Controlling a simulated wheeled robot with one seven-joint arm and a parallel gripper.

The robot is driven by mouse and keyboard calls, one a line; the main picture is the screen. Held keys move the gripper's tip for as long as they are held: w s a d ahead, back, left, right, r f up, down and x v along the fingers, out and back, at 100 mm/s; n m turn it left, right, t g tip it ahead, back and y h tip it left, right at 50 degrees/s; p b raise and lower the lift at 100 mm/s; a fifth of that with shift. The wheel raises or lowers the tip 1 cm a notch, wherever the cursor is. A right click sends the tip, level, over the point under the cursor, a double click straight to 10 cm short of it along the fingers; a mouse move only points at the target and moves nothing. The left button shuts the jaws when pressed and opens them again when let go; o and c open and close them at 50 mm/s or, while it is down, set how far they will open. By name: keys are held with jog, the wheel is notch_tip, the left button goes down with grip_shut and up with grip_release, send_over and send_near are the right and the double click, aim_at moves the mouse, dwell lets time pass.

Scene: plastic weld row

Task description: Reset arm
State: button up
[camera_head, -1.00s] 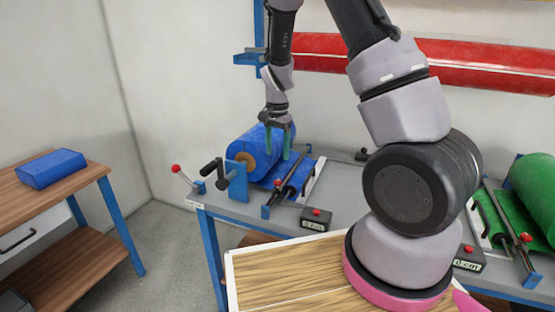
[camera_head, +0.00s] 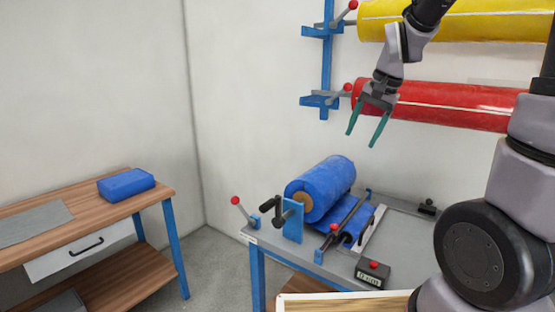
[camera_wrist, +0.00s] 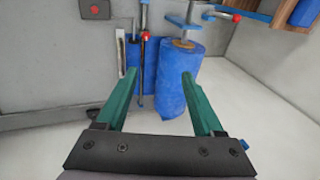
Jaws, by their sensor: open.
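My gripper (camera_head: 367,128) is open and empty, with its two green fingers spread. In the head view it is raised in front of the red roll (camera_head: 440,105) on the wall, well above the grey work table (camera_head: 405,238). In the wrist view my gripper (camera_wrist: 160,95) points down, and the blue roll (camera_wrist: 178,85) shows between and beyond its fingers. Nothing is held. The upper part of my arm runs off the top of the head view.
The blue roll (camera_head: 322,188) sits on the grey table with a crank and a red-knobbed lever (camera_head: 237,201). A button box (camera_head: 373,274) is at its front. A yellow roll (camera_head: 450,20) hangs above the red one. A wooden bench (camera_head: 85,208) at left bears a blue packet (camera_head: 126,184).

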jog(key=s+d+r+n+t, duration=0.1)
jog(key=s+r+t, duration=0.1)
jog(key=s+r, duration=0.3)
jog(key=s+d+r+n+t, duration=0.1)
jog(key=s+r, duration=0.3)
jog(key=s, duration=0.5)
jog(key=shift+s+d+r+n+t, duration=0.25)
jog(key=shift+s+r+n+t, duration=0.15)
jog(key=shift+t, duration=0.1)
